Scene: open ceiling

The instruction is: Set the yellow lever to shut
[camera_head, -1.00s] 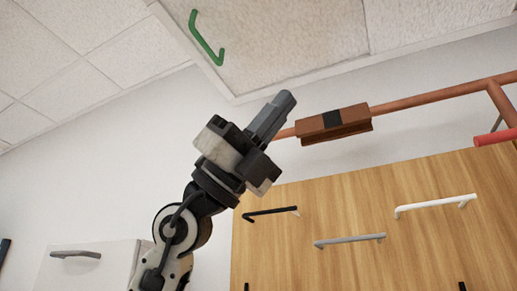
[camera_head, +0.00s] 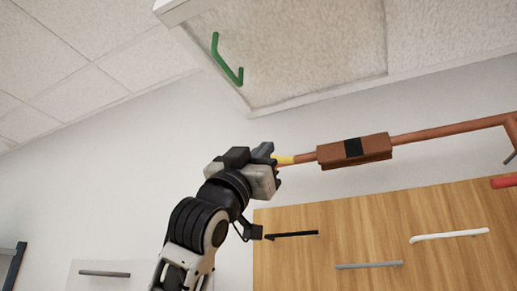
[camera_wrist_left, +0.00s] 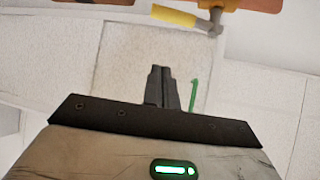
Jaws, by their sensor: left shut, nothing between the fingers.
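The yellow lever (camera_head: 284,160) shows as a short yellow piece at the left end of the copper pipe in the head view, partly hidden by my left gripper. In the left wrist view the yellow lever (camera_wrist_left: 173,16) points left from a grey valve pivot (camera_wrist_left: 213,22), near the top edge. My left gripper (camera_head: 266,149) is just left of the lever in the head view. In the wrist view its fingers (camera_wrist_left: 161,69) are closed together and empty, with a visible gap in the picture between their tips and the lever. My right gripper is not in view.
A copper pipe (camera_head: 445,133) runs along the wall with a brown block (camera_head: 325,158) on it. Below is a wooden panel (camera_head: 350,220) with black, grey and white handles. Above is a ceiling panel with a green handle (camera_head: 227,62). A red bar (camera_head: 505,182) is at right.

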